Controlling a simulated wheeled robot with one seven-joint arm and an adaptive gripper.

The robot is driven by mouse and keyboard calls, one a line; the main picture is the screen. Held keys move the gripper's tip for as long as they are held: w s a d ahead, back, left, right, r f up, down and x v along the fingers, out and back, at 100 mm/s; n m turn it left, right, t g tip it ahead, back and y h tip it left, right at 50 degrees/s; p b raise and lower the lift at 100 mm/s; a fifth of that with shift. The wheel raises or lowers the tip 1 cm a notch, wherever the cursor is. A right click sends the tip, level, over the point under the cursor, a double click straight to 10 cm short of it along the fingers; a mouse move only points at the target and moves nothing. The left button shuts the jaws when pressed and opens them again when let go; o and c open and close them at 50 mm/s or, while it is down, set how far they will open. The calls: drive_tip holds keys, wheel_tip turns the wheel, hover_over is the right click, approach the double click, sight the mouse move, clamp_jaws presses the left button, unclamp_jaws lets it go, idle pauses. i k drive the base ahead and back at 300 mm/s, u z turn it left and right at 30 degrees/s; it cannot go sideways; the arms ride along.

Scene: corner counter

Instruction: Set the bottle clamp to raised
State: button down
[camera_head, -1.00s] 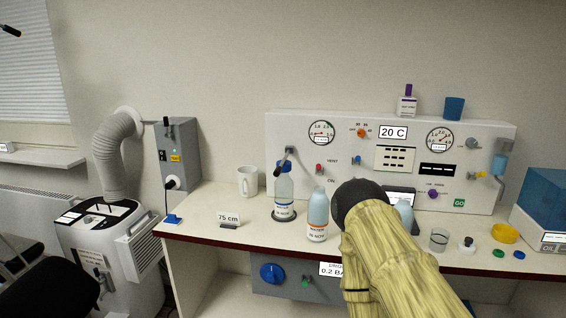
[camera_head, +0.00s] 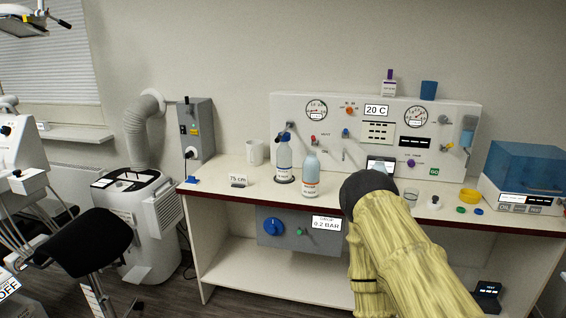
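The bottle clamp (camera_head: 285,131) appears to be the small dark lever on the white panel. It slants down from its mount to the top of a clear bottle with a blue label (camera_head: 284,158). Whether it touches the bottle is too small to tell. The bottle stands upright on a dark round base. My arm, in a yellow sleeve with a dark rounded end, reaches in from the bottom right. That dark end lies in the picture to the right of the bottles. My gripper's fingers do not show.
A light-blue water bottle (camera_head: 311,177) stands in front and right of the clamped bottle. A white mug (camera_head: 255,153) and a 75 cm sign (camera_head: 238,180) are to the left. A black stool (camera_head: 85,240) stands at left.

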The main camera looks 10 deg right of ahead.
sight(284, 136)
drive_tip(key=k, duration=0.4)
drive_tip(key=u, duration=0.55)
drive_tip(key=i, duration=0.65)
drive_tip(key=u, duration=0.5)
drive_tip(key=i, duration=0.7)
drive_tip(key=z, duration=0.7)
drive_tip(key=i, duration=0.65)
drive_tip(key=z, duration=0.5)
